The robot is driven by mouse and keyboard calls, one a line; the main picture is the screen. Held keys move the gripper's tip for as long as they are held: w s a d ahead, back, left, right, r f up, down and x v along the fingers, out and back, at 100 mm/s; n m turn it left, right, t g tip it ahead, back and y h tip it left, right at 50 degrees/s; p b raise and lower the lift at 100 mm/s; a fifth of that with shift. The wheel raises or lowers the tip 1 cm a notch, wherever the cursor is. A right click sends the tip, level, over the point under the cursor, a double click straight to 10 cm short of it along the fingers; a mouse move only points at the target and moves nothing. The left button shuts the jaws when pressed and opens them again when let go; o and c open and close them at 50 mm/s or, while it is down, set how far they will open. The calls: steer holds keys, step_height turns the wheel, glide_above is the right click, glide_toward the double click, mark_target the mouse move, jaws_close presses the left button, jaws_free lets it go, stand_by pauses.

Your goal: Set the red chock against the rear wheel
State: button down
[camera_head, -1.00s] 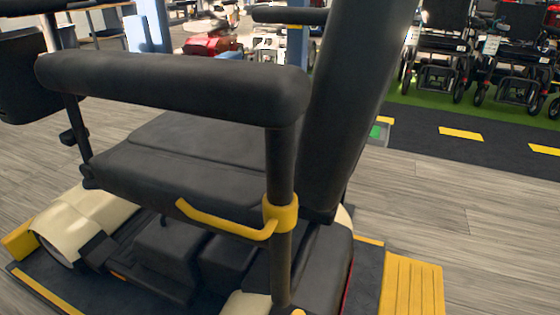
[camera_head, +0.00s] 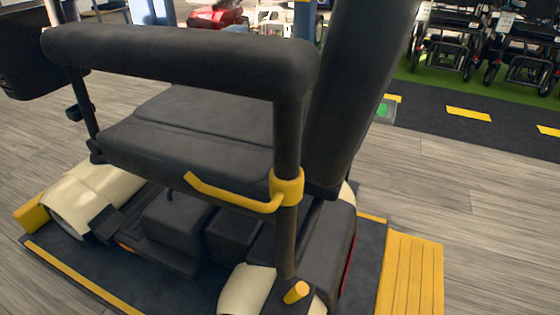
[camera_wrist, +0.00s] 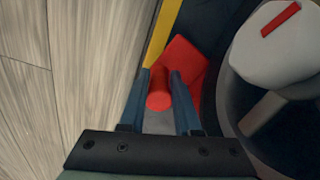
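The red chock (camera_wrist: 190,58) shows in the wrist view, with a round red handle (camera_wrist: 159,92) towards me. My gripper (camera_wrist: 163,74) has its two blue-grey fingers on either side of the handle, closed up against it. The wheel (camera_wrist: 232,118), dark with a pale part inside, is to the right of the chock, with a narrow gap visible between them. I cannot tell whether the chock rests on the mat or is held above it. In the head view the scooter (camera_head: 200,135) hides my gripper and the chock; its cream rear cover (camera_head: 246,290) shows low in the picture.
The scooter stands on a dark mat (camera_head: 180,285) with yellow edging. A yellow ridged ramp (camera_head: 410,275) lies at its right end, and a yellow block (camera_head: 32,212) at the left. Wheelchairs (camera_head: 450,40) stand at the back right. Wood floor (camera_head: 490,210) is clear on the right.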

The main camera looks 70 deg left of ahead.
steer(key=c, duration=0.5)
jaws_free()
steer(key=shift+s+a+f, duration=0.15)
steer(key=shift+s+a, duration=0.1)
steer(key=shift+s, duration=0.1)
steer(key=shift+c, duration=0.2)
steer(key=shift+w, duration=0.1)
steer(key=shift+d+r, duration=0.1)
steer(key=shift+r, duration=0.2)
step_height(320, 180, up, 12)
steer(key=p, duration=0.9)
steer(key=shift+r+p, duration=0.25)
steer(key=shift+p, duration=0.05)
